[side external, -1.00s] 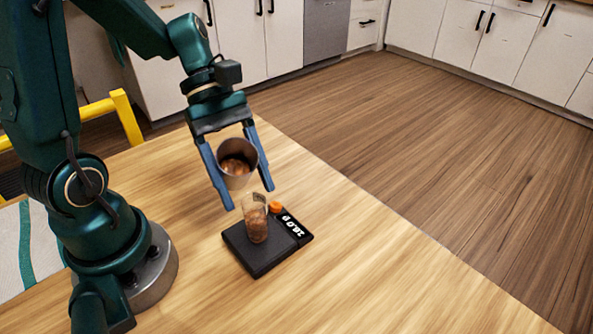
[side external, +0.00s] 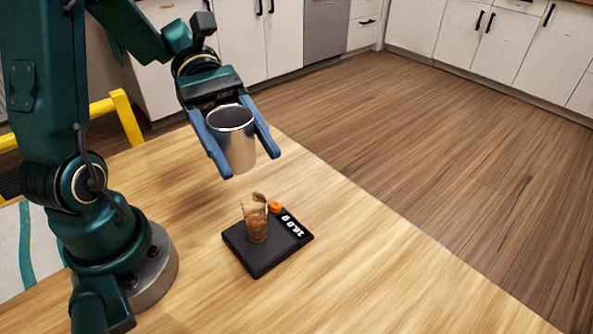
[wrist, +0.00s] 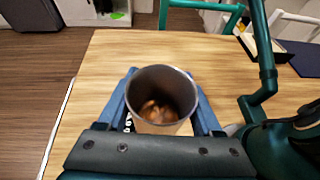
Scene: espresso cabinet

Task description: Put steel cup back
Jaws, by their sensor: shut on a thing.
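My gripper (side external: 245,157) is shut on the steel cup (side external: 238,150), with one blue finger on each side of it. The cup is held nearly upright in the air, above and behind the black scale. In the wrist view the steel cup (wrist: 160,98) sits between the fingers, and some brown contents show at its bottom. A small clear glass (side external: 256,222) with brown contents stands on the black scale (side external: 262,258).
The scale shows a lit number and has an orange knob (side external: 275,207) by the glass. The wooden table (side external: 370,280) is clear around the scale. A yellow frame (side external: 125,118) stands behind my base at left.

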